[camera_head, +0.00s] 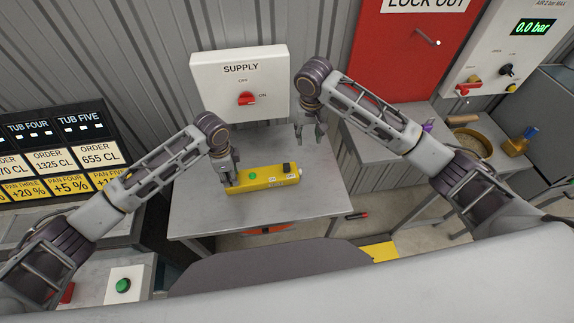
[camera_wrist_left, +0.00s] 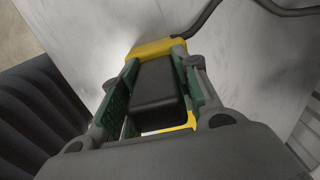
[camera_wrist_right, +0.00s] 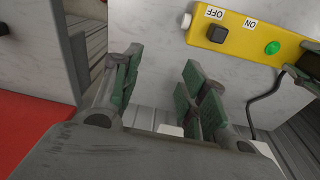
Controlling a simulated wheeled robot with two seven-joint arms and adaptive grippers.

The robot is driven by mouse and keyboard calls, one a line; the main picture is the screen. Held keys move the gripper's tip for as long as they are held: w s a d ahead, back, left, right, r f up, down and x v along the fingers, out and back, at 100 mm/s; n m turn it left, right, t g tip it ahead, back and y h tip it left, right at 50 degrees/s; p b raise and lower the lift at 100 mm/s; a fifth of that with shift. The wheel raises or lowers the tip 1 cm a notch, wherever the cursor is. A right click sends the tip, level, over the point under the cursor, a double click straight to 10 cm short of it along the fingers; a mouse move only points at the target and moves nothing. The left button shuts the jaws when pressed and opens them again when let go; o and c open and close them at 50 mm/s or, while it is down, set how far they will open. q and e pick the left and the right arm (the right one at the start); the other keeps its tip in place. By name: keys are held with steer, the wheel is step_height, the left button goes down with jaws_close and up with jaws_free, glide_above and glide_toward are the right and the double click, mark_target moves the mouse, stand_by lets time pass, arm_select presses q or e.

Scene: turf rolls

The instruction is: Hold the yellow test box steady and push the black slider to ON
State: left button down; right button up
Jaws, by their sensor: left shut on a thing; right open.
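The yellow test box (camera_head: 262,184) lies on the grey table. It has a green button (camera_wrist_right: 272,47) and a black slider (camera_wrist_right: 217,34), which also shows in the head view (camera_head: 289,167). In the right wrist view the slider is beside the OFF label (camera_wrist_right: 214,12); the ON label (camera_wrist_right: 251,22) is nearer the green button. My left gripper (camera_head: 228,178) is shut on a black block (camera_wrist_left: 155,85) at the box's left end. My right gripper (camera_head: 312,138) is open and empty above the table, beyond the slider end and apart from the box.
The grey table (camera_head: 205,215) has bare room around the box. A white SUPPLY panel (camera_head: 215,85) with a red knob (camera_head: 246,99) stands behind it. A black cable (camera_wrist_right: 258,105) runs from the box. A side table (camera_head: 375,150) stands to the right.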

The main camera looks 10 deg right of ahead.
steer(key=r+n+g, duration=0.1)
steer(key=r, duration=0.1)
glide_above(287, 165)
steer(key=shift+s+f, duration=0.1)
steer(key=shift+f, duration=0.1)
steer(key=shift+f, duration=5.95)
steer(key=shift+c, duration=0.4)
jaws_close()
